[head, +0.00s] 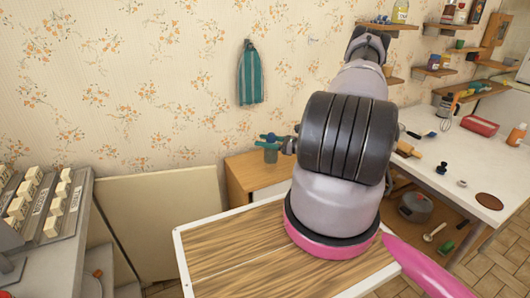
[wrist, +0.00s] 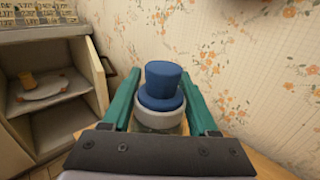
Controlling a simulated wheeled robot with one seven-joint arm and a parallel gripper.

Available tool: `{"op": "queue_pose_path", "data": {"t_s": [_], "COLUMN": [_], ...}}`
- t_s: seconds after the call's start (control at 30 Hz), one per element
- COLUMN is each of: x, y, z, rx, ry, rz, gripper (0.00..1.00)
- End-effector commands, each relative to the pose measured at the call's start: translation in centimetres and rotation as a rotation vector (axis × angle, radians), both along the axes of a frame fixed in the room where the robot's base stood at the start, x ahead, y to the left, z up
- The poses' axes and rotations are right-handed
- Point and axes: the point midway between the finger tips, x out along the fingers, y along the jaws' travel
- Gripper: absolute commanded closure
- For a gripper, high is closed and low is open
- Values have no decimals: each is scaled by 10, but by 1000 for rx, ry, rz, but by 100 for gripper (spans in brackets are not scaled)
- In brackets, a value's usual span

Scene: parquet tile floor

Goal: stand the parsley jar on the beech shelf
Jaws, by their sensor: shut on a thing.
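My gripper (wrist: 158,88) has teal fingers shut on a jar (wrist: 160,120) with a stepped blue lid and a pale collar. In the head view my gripper (head: 270,138) holds the jar (head: 271,156) upright in front of the wallpapered wall, above or at a light wooden unit (head: 248,172). I cannot tell whether the jar touches the unit. No label on the jar can be read. Several small wooden wall shelves (head: 448,49) hang at the right with bottles and jars on them. I cannot tell which piece is the beech shelf.
A striped green towel (head: 250,76) hangs on the wall. A white-edged wooden top (head: 235,250) lies below my arm. A rack of labelled blocks (head: 50,205) stands left. An open cabinet (wrist: 45,110) holds a plate. A cluttered white counter (head: 455,165) is at right.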

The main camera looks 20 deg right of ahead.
Motion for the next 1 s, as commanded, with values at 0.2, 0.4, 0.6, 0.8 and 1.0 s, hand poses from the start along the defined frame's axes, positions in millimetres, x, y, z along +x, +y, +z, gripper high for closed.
{"op": "queue_pose_path", "data": {"t_s": [0.2,0.4,0.6,0.8,1.0], "x": [0,0,0,0,0], "y": [1,0,0,0,0], "z": [-27,-41,-42,-43,-43], "rx": [1,-1,0,-1,0], "ry": [1,-1,0,-1,0], "rz": [0,0,0,0,0], "gripper": [100,100,100,11,11]}}
